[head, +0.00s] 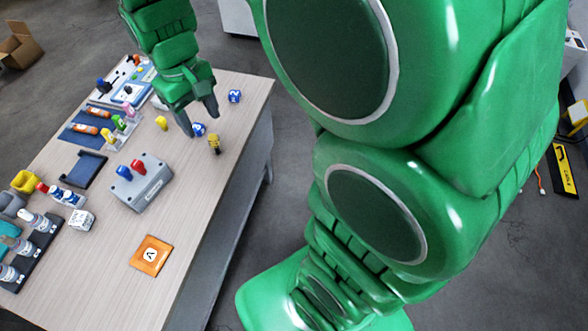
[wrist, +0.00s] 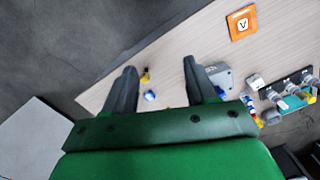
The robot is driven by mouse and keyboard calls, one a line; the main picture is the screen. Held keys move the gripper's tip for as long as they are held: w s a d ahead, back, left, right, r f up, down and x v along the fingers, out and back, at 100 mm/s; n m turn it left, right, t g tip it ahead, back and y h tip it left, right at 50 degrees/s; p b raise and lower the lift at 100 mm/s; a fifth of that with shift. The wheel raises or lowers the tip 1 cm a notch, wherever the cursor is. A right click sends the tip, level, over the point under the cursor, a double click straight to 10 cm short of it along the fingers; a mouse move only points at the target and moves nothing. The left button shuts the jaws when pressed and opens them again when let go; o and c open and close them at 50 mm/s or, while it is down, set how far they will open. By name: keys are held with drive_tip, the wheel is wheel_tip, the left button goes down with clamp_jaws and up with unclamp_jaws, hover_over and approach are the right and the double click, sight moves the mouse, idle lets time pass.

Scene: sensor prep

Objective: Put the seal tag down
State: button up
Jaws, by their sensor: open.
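My gripper (head: 201,122) is open over the table's right part, and its two fingers also show spread apart in the wrist view (wrist: 160,64). No object is held between them. A small blue-and-white piece (head: 198,129) lies between and below the fingertips, and it shows in the wrist view too (wrist: 149,96). A small yellow-and-black piece (head: 214,143) is just beside it, also in the wrist view (wrist: 145,76). A small yellow tag-like piece (head: 161,122) is on the table to the left of the fingers. I cannot tell which piece is the seal tag.
A grey block (head: 148,187) with red and blue knobs stands mid-table. Trays, a bottle rack (head: 38,250) and small parts fill the left side. The front right tabletop is clear.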

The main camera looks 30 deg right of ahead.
drive_tip(key=s+d+m, duration=0.1)
drive_tip(key=s+d, duration=0.2)
drive_tip(key=s, duration=0.4)
drive_tip(key=s+d+r+m, duration=0.1)
drive_tip(key=s+d, duration=0.2)
drive_tip(key=s, duration=0.4)
drive_tip(key=s+d+m, duration=0.2)
drive_tip(key=s+d, duration=0.1)
drive_tip(key=s, duration=0.4)
drive_tip(key=shift+d+r+g, duration=0.15)
drive_tip(key=shift+d+g, duration=0.1)
drive_tip(key=shift+g, duration=0.15)
drive_tip(key=shift+o, duration=0.2)
drive_tip(key=shift+s, duration=0.1)
idle(1.4)
